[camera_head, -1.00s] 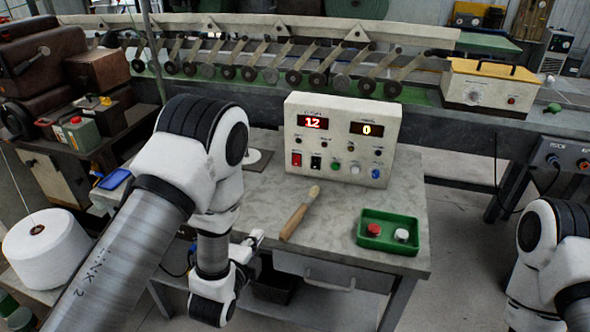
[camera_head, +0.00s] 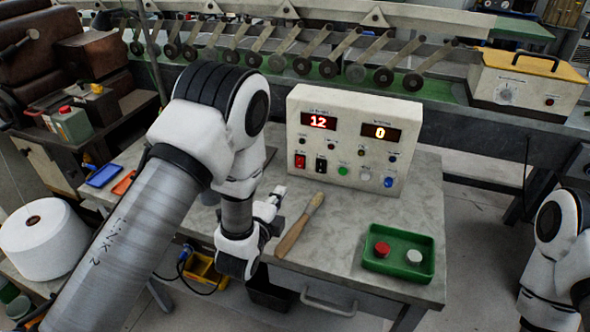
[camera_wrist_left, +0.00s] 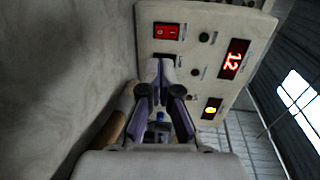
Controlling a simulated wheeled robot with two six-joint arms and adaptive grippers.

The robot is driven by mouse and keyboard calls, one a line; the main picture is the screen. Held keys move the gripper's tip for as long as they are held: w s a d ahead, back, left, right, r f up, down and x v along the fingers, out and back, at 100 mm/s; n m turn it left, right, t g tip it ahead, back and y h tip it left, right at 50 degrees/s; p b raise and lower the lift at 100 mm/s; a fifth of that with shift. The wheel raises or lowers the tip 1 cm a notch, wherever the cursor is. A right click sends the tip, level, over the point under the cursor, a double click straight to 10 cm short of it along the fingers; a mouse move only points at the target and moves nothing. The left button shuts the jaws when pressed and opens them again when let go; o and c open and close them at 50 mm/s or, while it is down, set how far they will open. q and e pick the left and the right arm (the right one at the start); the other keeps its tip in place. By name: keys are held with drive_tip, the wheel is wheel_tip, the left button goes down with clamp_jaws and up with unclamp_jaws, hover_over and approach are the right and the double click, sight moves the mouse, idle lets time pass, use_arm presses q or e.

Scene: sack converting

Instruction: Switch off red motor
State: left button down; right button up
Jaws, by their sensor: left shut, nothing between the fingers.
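A beige control box (camera_head: 345,105) stands on the workbench with two lit displays, reading 12 and 0. A red rocker switch (camera_head: 299,161) is at its lower left, beside a black switch (camera_head: 321,165). The red switch also shows in the left wrist view (camera_wrist_left: 166,31). My left gripper (camera_head: 278,191) is shut and empty, in front of the box's lower left and apart from the red switch in the head view. In the wrist view its fingertips (camera_wrist_left: 161,66) overlap the black switch; contact cannot be told. My right arm shows at the right edge, its gripper out of view.
A wooden-handled tool (camera_head: 299,226) lies on the workbench (camera_head: 345,215) just right of my left gripper. A green tray (camera_head: 397,235) with a red and a white knob sits at the front right. Green, white and blue buttons line the box.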

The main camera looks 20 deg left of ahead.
sight(298, 165)
use_arm(q)
drive_tip(key=w, duration=0.3)
drive_tip(key=w+f+p, duration=0.1)
drive_tip(key=w, duration=0.7)
drive_tip(key=shift+w+d+f, duration=0.1)
drive_tip(key=shift+d+f, duration=0.05)
drive_tip(key=shift+d, duration=0.05)
drive_tip(key=shift+w+f+t+b, duration=0.25)
drive_tip(key=shift+f+t+b, duration=0.25)
drive_tip(key=shift+b, duration=0.65)
drive_tip(key=shift+r+p, duration=0.45)
drive_tip(key=shift+p, duration=0.05)
drive_tip(key=s, duration=1.2)
drive_tip(key=shift+a+r, duration=0.15)
drive_tip(key=shift+r, duration=0.15)
